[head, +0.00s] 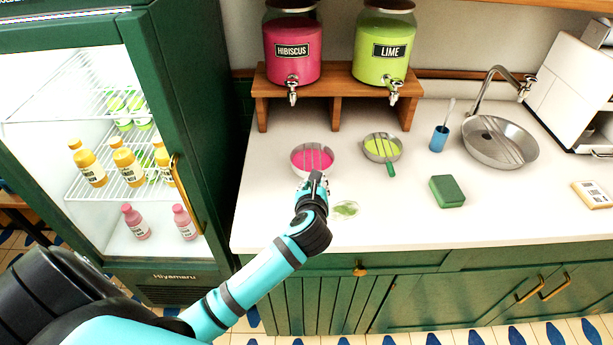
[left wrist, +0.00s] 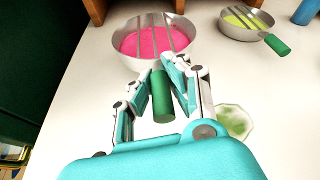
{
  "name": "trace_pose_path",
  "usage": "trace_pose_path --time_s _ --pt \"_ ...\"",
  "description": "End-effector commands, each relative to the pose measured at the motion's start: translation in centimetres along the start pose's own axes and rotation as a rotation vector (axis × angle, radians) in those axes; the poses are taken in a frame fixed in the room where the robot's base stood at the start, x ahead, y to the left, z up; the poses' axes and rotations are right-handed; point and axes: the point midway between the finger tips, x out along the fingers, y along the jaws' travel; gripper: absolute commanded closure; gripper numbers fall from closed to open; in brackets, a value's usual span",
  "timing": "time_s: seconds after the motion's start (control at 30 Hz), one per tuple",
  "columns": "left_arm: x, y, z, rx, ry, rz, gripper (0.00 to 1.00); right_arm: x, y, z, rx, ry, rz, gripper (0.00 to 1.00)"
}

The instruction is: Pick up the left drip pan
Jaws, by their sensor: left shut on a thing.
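The left drip pan (head: 312,158) is a round metal pan with pink liquid and bars across its top. It stands on the counter below the hibiscus dispenser (head: 293,50). In the left wrist view the pan (left wrist: 130,45) has a green handle (left wrist: 162,97) pointing toward me. My left gripper (head: 316,178) is at that handle, and its fingers (left wrist: 167,80) are closed around it, close to the pan's rim. The right drip pan (head: 382,148) holds lime-green liquid and has a green handle. My right gripper is not in view.
A wooden stand (head: 336,88) carries the hibiscus and lime (head: 385,50) dispensers behind the pans. A green sponge (head: 447,191), blue cup (head: 439,138) and sink (head: 500,142) are right. A fridge (head: 185,130) stands left.

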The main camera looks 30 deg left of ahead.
Motion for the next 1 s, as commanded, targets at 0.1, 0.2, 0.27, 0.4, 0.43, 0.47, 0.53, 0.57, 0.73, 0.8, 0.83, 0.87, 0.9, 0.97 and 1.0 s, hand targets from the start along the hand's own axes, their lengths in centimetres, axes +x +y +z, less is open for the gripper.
trace_pose_path --time_s 0.1,0.2,0.27,0.4,0.43,0.47,0.53,0.57,0.73,0.8,0.83,0.87,0.9,0.97,1.0 --pt "-1.0 -0.6 -0.5 -0.001 -0.001 -0.001 1.00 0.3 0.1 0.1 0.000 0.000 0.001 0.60" --pt "-1.8 -1.0 -0.8 -0.001 -0.001 -0.002 1.00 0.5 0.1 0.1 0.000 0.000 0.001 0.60" --pt "-2.1 -1.1 -0.9 -0.001 -0.001 -0.001 1.00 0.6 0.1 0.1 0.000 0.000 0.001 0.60" --pt "-2.9 -1.6 -1.2 -0.001 -0.001 -0.002 1.00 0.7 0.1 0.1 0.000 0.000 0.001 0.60" --pt "-3.0 -1.7 -1.2 -0.001 -0.001 -0.002 1.00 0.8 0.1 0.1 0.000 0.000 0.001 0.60" --pt "-3.1 -1.7 -1.2 -0.001 -0.001 -0.002 1.00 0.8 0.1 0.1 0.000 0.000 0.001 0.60" --pt "-3.3 -1.8 -1.3 -0.001 -0.001 -0.001 1.00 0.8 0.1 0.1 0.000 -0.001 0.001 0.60" --pt "-3.4 -1.8 -1.4 0.000 -0.001 0.000 1.00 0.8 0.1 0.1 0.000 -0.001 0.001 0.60" --pt "-3.7 -2.0 -1.4 0.000 -0.002 0.000 1.00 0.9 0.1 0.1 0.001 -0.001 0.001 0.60" --pt "-3.8 -2.0 -1.4 0.000 -0.002 0.000 1.00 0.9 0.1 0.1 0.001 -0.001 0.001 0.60" --pt "-3.8 -2.0 -1.4 0.000 -0.002 0.000 1.00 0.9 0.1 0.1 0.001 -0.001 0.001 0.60" --pt "-3.8 -2.0 -1.4 0.000 -0.002 -0.001 1.00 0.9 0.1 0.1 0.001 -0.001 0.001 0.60" --pt "-3.8 -2.0 -1.4 0.000 -0.002 -0.001 1.00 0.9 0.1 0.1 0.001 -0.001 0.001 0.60" --pt "-3.8 -2.0 -1.4 0.000 -0.002 -0.001 1.00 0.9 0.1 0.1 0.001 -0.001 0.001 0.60" --pt "-3.8 -2.0 -1.5 0.000 -0.002 -0.001 1.00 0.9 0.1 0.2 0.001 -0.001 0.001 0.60"
